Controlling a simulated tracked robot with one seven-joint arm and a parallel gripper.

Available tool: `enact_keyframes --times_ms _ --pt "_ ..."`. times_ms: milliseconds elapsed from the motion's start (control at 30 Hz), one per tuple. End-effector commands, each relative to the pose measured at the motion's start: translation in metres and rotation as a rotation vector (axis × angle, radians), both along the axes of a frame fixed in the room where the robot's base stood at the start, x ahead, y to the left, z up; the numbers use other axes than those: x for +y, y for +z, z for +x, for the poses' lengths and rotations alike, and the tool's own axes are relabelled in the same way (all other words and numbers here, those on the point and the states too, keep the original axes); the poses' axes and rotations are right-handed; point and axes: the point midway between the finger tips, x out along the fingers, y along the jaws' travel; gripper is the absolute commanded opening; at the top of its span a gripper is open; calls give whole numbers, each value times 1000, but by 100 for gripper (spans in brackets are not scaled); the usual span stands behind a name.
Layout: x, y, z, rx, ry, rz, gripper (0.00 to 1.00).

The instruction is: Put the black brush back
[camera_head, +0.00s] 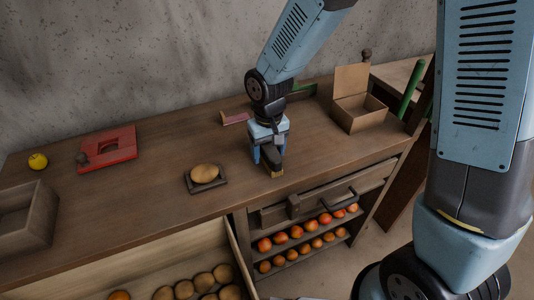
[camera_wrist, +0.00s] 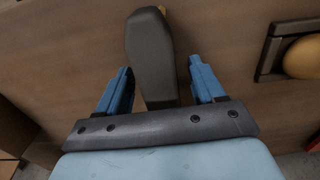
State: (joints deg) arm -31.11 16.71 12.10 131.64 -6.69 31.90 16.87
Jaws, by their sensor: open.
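The black brush (camera_wrist: 152,60) shows in the wrist view as a long dark body between my two blue fingers, with a sliver of tan at its far end. In the head view its dark body (camera_head: 275,159) is partly hidden by my gripper (camera_head: 269,157), with a tan end at the front. It is over the wooden table top near the front edge; I cannot tell whether it touches the table. My gripper (camera_wrist: 160,66) is open around the brush, with a visible gap on each side.
A potato (camera_head: 205,173) sits on a dark tray left of my gripper. A red board (camera_head: 98,158) and a yellow fruit (camera_head: 38,161) lie farther left. An open-lidded box (camera_head: 360,113) stands right. Pink (camera_head: 235,118) and green pieces lie behind. An open drawer below holds potatoes.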

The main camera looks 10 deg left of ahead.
Motion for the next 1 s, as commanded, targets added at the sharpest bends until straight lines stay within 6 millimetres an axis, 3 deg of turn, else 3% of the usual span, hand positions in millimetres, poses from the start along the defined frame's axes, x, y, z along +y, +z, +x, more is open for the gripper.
enact_keyframes --times_ms 500,700,1000 --pt "0 91 0 -3 -1 2 68" --pt "-1 108 0 -2 -1 1 68" --pt "-4 113 0 -4 -5 1 68"
